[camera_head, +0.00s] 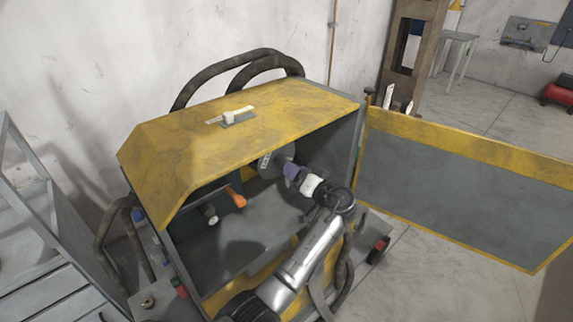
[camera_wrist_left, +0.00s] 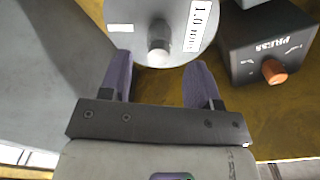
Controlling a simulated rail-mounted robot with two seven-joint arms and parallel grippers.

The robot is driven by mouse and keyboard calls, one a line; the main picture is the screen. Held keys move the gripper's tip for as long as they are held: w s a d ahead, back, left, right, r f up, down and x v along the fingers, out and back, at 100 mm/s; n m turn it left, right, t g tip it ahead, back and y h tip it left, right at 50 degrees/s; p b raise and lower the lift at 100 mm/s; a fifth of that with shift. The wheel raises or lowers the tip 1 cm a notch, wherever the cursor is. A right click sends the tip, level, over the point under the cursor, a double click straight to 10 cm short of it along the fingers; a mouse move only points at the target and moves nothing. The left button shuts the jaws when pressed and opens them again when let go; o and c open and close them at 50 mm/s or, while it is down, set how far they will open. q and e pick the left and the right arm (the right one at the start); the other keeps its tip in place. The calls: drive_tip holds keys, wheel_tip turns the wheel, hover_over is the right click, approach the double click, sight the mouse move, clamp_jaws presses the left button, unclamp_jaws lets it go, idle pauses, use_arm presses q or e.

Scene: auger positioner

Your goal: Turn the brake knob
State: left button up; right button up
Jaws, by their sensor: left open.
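A round grey disc (camera_head: 278,160) with a white label stands inside the yellow-topped machine. In the left wrist view the disc (camera_wrist_left: 155,18) reads "1.0 mm" and has a metal knob (camera_wrist_left: 159,53) at its lower middle. No label reading "brake" is legible, so I cannot tell which control is the brake knob. My left gripper (camera_head: 293,174) reaches into the machine at the disc. Its purple fingers (camera_wrist_left: 157,78) are open, one on each side of the metal knob and apart from it. My right gripper is not in view.
A dark box marked "PRESS" (camera_wrist_left: 262,45) with an orange knob (camera_wrist_left: 274,71) is close to the right finger in the wrist view. The yellow hood (camera_head: 240,135) overhangs the opening. An open grey door panel (camera_head: 460,190) stands at the right.

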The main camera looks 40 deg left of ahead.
sight(283, 162)
use_arm(q)
drive_tip(key=shift+x, duration=2.45)
drive_tip(key=shift+c, duration=0.2)
drive_tip(key=c, duration=0.9)
